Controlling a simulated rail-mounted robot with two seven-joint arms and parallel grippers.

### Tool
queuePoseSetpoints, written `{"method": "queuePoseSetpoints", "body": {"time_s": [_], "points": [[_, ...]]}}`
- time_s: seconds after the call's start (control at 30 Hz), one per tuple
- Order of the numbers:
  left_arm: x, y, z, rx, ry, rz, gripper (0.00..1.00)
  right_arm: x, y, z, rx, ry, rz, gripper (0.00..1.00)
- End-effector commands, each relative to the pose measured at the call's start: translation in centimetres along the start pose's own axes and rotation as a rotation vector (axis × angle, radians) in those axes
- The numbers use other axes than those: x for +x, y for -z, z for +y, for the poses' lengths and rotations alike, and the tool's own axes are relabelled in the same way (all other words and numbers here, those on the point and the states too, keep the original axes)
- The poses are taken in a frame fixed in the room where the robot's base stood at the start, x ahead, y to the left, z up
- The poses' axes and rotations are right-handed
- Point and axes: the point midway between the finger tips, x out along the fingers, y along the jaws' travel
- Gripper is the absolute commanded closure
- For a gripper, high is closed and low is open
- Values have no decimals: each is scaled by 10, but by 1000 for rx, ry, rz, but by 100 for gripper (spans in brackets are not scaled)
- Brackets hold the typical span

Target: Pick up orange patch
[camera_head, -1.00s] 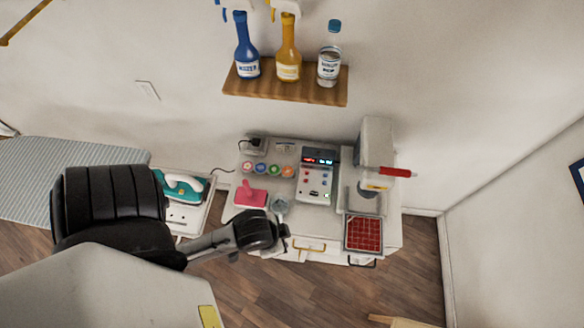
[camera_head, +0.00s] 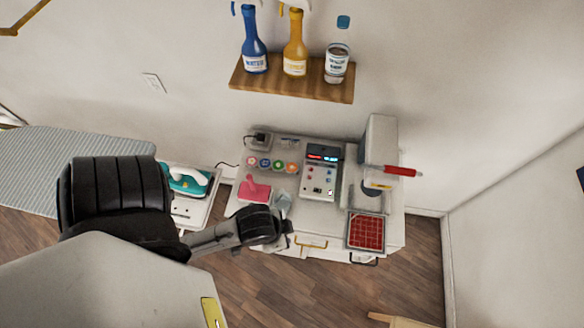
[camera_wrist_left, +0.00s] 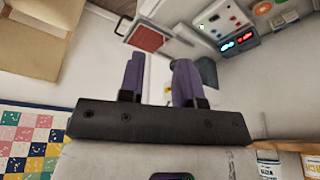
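A row of small round coloured pieces lies at the back left of the white cabinet top in the head view. The orange patch (camera_head: 292,168) appears to be the rightmost one, beside the control box; it is too small to see clearly. My left gripper (camera_head: 286,236) is over the cabinet's front edge, in front of and apart from the row. In the left wrist view, my left gripper (camera_wrist_left: 158,78) has its two purple fingers apart with nothing held between them. My right gripper is not in view.
A control box (camera_head: 320,173) stands mid-cabinet, with a sewing machine (camera_head: 380,150) to its right. A red gridded tray (camera_head: 366,231) is at front right. A pink object (camera_head: 254,190) and a teal iron (camera_head: 187,180) are left. A shelf (camera_head: 292,84) of bottles hangs above.

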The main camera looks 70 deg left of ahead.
Motion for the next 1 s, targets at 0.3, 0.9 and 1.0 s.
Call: {"method": "queuePoseSetpoints", "body": {"time_s": [0.3,0.9,1.0], "points": [[0,0,0,0,0,0,56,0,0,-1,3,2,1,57],[0,0,0,0,0,0,14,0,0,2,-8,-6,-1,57],[3,1,0,1,1,3,14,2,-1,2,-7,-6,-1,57]]}}
